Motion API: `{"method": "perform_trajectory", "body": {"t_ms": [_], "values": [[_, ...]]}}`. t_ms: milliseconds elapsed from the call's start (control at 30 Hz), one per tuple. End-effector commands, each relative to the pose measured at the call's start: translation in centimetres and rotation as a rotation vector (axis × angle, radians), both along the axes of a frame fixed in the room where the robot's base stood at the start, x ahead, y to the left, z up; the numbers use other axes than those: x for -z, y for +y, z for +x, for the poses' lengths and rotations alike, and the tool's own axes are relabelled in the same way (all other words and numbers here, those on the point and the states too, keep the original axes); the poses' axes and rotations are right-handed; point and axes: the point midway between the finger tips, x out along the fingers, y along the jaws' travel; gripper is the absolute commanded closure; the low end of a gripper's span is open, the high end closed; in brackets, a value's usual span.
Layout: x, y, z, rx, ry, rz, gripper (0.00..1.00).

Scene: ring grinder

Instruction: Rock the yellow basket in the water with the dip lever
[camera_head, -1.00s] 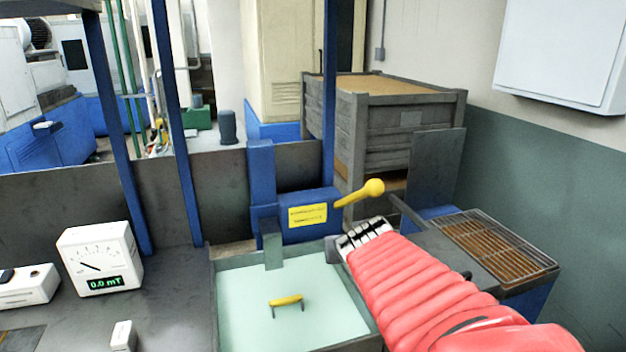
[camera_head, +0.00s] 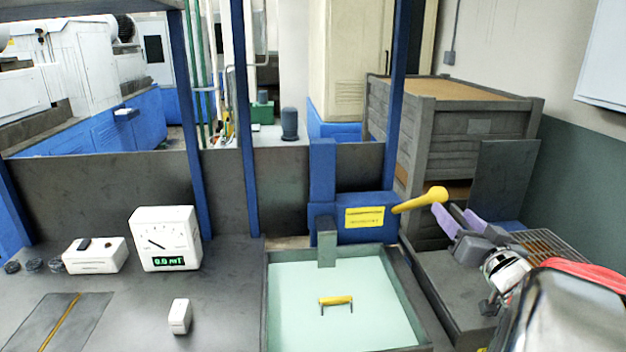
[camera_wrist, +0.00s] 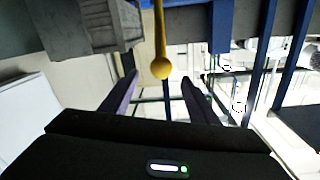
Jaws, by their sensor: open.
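The dip lever (camera_head: 420,201) is a yellow rod with a round knob, slanting up to the right from a blue box with a yellow label. In the wrist view the lever knob (camera_wrist: 161,68) lies between the purple fingertips, around their ends. My gripper (camera_head: 452,209) is open, with its fingers pointing at the knob from the right; it also shows in the wrist view (camera_wrist: 160,78). I cannot tell whether a finger touches the knob. A yellow handle (camera_head: 335,300) with dark legs stands in the pale green water; the rest of the basket does not show.
The tank (camera_head: 405,285) has a grey rim. A meter (camera_head: 166,238) reading 0.0 mT and small white boxes stand on the bench to the left. A wire rack (camera_head: 550,247) lies behind my gripper, and a grey crate (camera_head: 450,130) stands at the back. Blue posts rise behind the bench.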

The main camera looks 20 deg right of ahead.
Motion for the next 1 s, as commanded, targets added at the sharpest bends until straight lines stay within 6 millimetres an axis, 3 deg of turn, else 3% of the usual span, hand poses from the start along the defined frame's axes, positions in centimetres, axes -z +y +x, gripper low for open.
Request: {"method": "perform_trajectory", "body": {"t_ms": [567, 1000], "values": [[-0.1, -0.1, 0.1, -0.017, -0.018, 0.01, 0.45], [0.0, -1.9, 5.4, -0.017, -0.018, 0.011, 0.45]]}}
